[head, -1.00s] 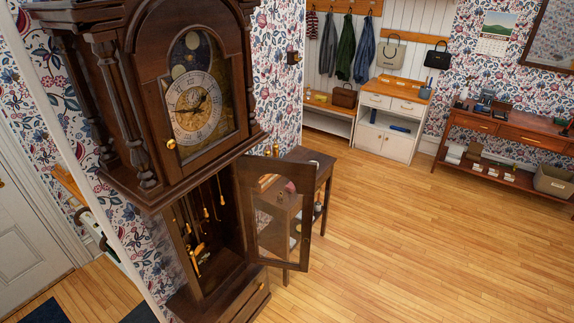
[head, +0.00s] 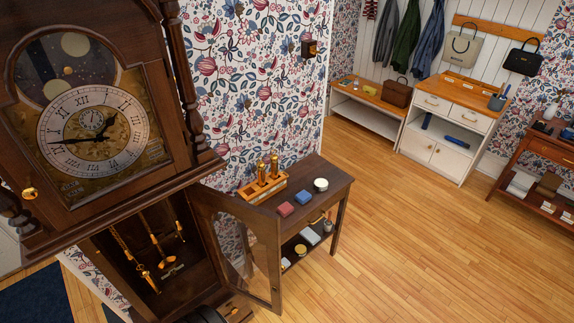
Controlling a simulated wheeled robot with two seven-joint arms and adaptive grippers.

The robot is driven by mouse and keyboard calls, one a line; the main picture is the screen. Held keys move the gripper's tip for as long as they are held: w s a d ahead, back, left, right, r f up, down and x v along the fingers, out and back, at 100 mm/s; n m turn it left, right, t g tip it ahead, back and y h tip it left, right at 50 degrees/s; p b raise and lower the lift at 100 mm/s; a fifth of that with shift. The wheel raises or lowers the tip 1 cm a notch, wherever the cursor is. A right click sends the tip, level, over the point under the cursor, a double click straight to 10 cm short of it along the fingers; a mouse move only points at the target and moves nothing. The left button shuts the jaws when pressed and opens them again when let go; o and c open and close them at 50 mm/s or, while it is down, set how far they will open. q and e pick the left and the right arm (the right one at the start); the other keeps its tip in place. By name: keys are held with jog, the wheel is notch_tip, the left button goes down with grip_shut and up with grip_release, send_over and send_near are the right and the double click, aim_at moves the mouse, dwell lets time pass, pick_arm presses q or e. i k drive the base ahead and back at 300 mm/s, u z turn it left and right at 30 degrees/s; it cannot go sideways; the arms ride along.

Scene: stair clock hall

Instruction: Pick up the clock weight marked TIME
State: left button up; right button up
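Two brass cylinders, which look like clock weights (head: 274,165), stand upright side by side in a wooden rack (head: 262,189) at the back of a dark side table. No marking on them is readable, so I cannot tell which one says TIME. The tall clock (head: 98,130) stands at the left. Its lower case is open, with brass chains, hooks and a rod (head: 155,240) hanging inside. Neither gripper shows clearly; a dark rounded shape at the bottom edge may be part of my arm.
The clock's glazed door (head: 238,250) hangs open in front of the side table's (head: 330,178) left part.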

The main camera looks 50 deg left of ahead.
aim_at(261, 164)
jog(key=i, duration=2.55)
jog(key=u, duration=4.3)
jog(key=i, duration=0.1)
jog(key=z, duration=0.2)
